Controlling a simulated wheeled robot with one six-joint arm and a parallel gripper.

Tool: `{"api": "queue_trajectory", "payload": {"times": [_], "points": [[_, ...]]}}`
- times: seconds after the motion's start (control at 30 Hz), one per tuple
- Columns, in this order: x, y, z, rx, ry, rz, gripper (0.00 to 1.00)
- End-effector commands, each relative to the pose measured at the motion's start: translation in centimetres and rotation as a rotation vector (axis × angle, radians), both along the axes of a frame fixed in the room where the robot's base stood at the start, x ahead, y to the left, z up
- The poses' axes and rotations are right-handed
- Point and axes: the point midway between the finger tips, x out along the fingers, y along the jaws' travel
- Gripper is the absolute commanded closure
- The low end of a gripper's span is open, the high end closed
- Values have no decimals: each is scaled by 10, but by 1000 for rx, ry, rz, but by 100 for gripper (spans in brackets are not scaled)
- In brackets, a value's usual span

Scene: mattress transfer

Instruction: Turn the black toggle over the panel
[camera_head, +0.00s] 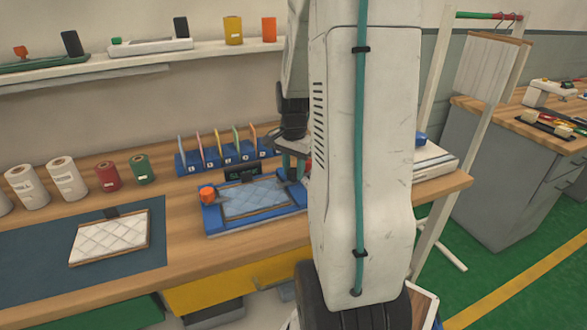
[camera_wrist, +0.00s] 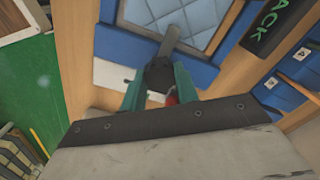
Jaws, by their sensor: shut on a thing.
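The black toggle (camera_wrist: 160,72) sits between the teal fingers of my gripper (camera_wrist: 157,88) in the wrist view. The gripper is shut on it. The toggle's dark bar (camera_wrist: 171,42) points up, slightly right, and its tip overlaps the near edge of the pale-blue quilted panel (camera_wrist: 185,16). In the head view the panel (camera_head: 255,198) lies in a blue fixture (camera_head: 240,231) on the bench. My gripper (camera_head: 293,165) is at the fixture's right side there, partly hidden by my arm, and the toggle is hard to make out.
An orange knob (camera_head: 207,194) stands at the fixture's left and a black display (camera_head: 243,173) behind it. A rack of numbered cards (camera_head: 222,160) is farther back. A white quilted pad (camera_head: 110,238) lies on a dark mat (camera_head: 35,262) at left. A red part (camera_wrist: 171,100) shows beside my fingers.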

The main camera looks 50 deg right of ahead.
Motion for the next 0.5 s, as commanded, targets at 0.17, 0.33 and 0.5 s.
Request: {"api": "queue_trajectory", "payload": {"times": [0.17, 0.33, 0.5], "points": [[1, -1, 1, -3, -3, -13, 92], [1, -1, 1, -3, -3, -14, 92], [1, -1, 1, -3, -3, -14, 64]]}}
